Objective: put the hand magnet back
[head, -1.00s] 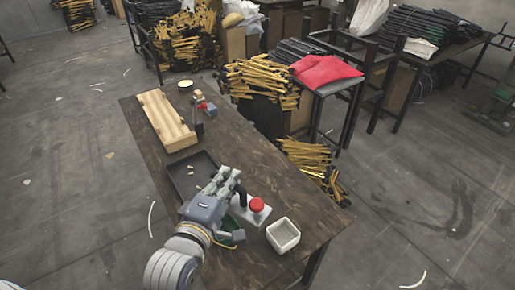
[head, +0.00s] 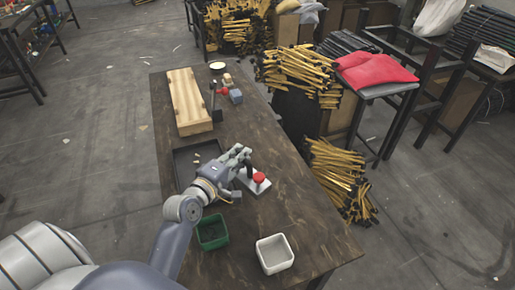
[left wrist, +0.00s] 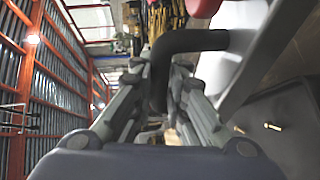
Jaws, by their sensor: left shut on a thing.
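The hand magnet appears to be the pale grey plate with a red knob and a black bent handle (head: 255,186). My left gripper (head: 242,158) is shut on the black handle, beyond the green bin. In the left wrist view, the handle (left wrist: 195,41) runs between the fingers toward the pale body. The red knob is cut off at that view's top edge. I cannot tell whether the plate touches the table or hangs just above it. My right gripper is not in view.
The dark wooden table (head: 310,222) carries a black tray (head: 184,177) with small pieces, a green bin (head: 212,245) and a white bin (head: 275,253). A wooden board (head: 186,103) and a small red-and-black device (head: 219,92) beside a blue block (head: 236,97) stand farther back.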

